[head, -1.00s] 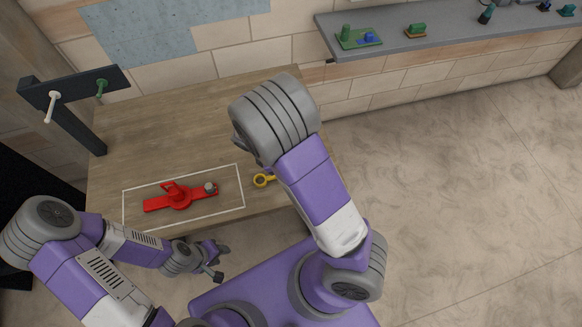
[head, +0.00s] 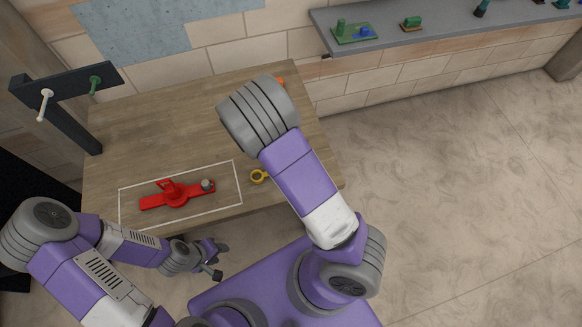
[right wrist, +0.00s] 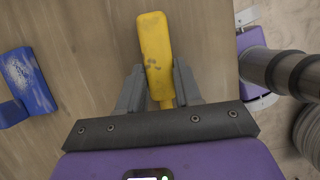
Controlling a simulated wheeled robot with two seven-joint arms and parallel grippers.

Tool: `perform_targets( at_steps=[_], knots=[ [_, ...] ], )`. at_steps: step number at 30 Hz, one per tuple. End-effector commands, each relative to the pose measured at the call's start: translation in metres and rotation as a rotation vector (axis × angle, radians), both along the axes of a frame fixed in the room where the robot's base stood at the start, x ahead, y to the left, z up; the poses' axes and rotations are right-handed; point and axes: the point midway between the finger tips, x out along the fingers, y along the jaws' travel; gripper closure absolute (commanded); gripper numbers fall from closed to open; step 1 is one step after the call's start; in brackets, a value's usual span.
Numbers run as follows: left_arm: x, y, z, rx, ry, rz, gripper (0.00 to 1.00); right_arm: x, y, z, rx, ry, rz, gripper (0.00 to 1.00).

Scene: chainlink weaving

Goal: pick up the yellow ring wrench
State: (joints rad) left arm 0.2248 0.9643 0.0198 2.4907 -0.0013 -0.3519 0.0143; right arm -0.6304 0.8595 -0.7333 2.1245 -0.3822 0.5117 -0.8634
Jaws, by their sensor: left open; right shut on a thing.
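The yellow ring wrench (head: 258,177) shows its ring end in the head view, right of the white outlined area on the wooden table; my right arm covers the rest. In the right wrist view its yellow handle (right wrist: 155,50) lies between the fingers of my right gripper (right wrist: 158,84), which is shut on it. I cannot tell whether the wrench touches the table. My right gripper is hidden in the head view. My left gripper (head: 215,260) is open and empty in front of the table's near edge.
A red fixture (head: 176,194) with a grey piece stands inside the white outline. A dark rack (head: 65,85) with pegs is at the left. A blue object (right wrist: 27,82) lies left of the wrench handle. A grey wall shelf (head: 440,40) holds small parts.

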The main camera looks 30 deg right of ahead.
Motion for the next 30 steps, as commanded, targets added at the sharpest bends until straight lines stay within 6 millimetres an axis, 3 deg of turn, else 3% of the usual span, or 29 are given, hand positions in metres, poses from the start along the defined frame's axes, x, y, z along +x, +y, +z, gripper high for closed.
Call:
perform_targets(
  at_steps=[3, 11, 24, 30],
  knots=[
    [0.0, 0.0, 0.0, 0.0, 0.0, 0.0, 0.57, 0.0, 0.0, 0.0, 0.0, -0.001, 0.0, 1.0],
    [0.0, 0.0, 0.001, 0.0, 0.0, 0.0, 0.57, 0.001, 0.0, 0.005, 0.0, -0.002, 0.0, 1.0],
    [0.0, 0.0, 0.018, 0.0, 0.0, 0.0, 0.57, 0.001, 0.001, 0.084, 0.002, -0.003, -0.001, 1.0],
    [0.0, 0.0, 0.021, 0.0, 0.0, 0.0, 0.57, 0.0, 0.0, 0.1, 0.001, -0.001, 0.0, 1.0]
  ],
)
